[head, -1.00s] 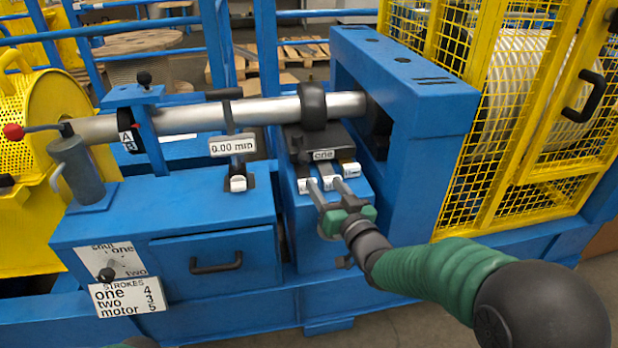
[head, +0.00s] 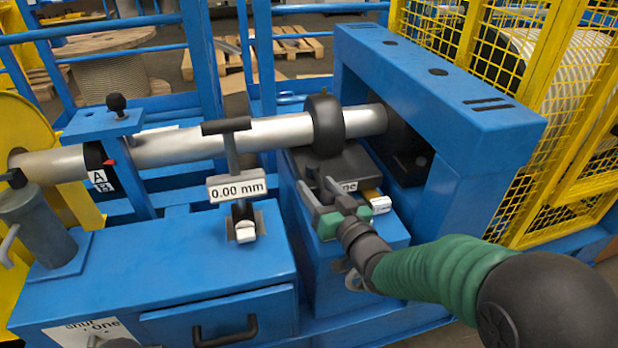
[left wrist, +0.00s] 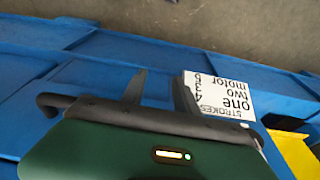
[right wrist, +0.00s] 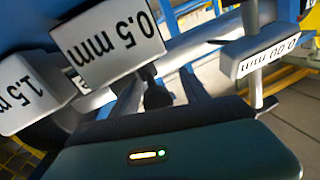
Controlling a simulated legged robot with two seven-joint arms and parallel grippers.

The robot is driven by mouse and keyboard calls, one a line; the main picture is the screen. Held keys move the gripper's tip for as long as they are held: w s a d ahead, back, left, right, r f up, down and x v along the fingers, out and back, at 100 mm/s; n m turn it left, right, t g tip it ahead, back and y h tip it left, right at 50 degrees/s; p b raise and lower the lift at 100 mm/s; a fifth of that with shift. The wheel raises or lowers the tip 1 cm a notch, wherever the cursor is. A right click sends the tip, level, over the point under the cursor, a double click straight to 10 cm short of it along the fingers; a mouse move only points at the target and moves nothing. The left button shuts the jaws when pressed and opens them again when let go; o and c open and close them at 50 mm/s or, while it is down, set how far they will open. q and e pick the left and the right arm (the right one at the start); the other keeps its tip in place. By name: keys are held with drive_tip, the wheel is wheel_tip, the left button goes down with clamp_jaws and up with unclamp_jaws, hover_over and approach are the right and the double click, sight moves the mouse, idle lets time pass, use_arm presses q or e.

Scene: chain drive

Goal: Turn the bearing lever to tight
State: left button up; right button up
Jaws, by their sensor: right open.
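No lever in view is marked as the bearing lever, so I cannot tell which it is. A black ball knob (head: 116,102) stands on the blue bracket at the shaft's left, above the A/B plate (head: 100,183). A black T-handle (head: 227,126) rises by the 0.00 mm plate (head: 237,189). My right gripper (head: 320,186) is open in front of the dark block under the black collar (head: 326,125). In the right wrist view a dark rounded part (right wrist: 157,95) shows between its fingers. My left gripper (left wrist: 160,88) is open and empty, over blue housing.
Close to my right fingers are the 0.5 mm tag (right wrist: 113,42) and 1.5 mm tag (right wrist: 30,92). The blue frame (head: 440,75) and yellow cage (head: 510,205) stand to the right. The strokes sign (left wrist: 220,97) is near my left fingers.

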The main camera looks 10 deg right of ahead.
drive_tip(key=shift+s+d, duration=0.1)
drive_tip(key=shift+d, duration=0.15)
drive_tip(key=shift+c, duration=0.5)
drive_tip(key=shift+a, duration=0.15)
clamp_jaws()
idle(0.5)
